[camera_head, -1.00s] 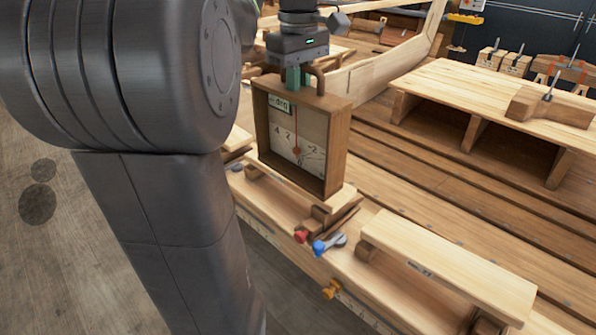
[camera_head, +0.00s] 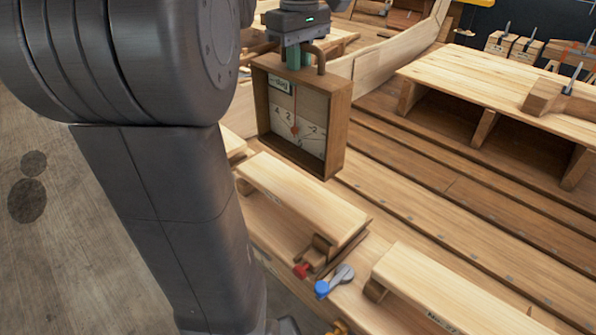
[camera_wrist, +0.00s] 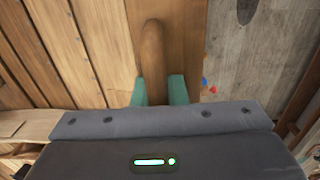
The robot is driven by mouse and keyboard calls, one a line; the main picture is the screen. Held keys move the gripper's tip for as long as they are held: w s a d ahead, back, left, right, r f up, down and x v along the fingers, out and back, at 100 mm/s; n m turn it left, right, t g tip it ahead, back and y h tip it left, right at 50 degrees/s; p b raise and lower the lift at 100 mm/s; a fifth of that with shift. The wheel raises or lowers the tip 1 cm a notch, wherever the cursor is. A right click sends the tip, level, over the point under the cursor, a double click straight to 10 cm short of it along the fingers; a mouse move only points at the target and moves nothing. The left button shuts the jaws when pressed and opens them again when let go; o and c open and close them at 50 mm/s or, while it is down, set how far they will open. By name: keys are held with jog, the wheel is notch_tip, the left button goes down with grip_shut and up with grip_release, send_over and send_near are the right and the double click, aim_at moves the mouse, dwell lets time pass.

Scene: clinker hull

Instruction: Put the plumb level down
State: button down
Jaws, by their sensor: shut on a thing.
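The plumb level (camera_head: 335,120) is a wooden box frame with a pale dial, a red line and a curved wooden handle on top. It hangs upright from my gripper (camera_head: 298,62), whose green fingers are shut on the handle. In the wrist view the handle (camera_wrist: 152,62) stands between the green fingertips of my gripper (camera_wrist: 158,92). In the head view the box appears above and behind a low plank stand (camera_head: 300,195). Whether its underside touches anything is hard to tell, but it looks clear of the stand.
A second plank stand (camera_head: 450,290) is at the front right. A blue-and-grey tool (camera_head: 335,282) and a red knob (camera_head: 301,270) lie between the stands. A larger raised bench (camera_head: 490,90) stands at the back right. Bare planking (camera_head: 420,190) lies between.

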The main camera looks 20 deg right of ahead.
send_near(299, 146)
jog(key=shift+w+f+p, duration=0.15)
jog(key=shift+f+p, duration=0.25)
jog(key=shift+f, duration=1.05)
jog(key=c, duration=1.5)
grip_release()
jog(key=shift+o, duration=0.2)
notch_tip(299, 146, up, 12)
jog(key=shift+r, duration=0.1)
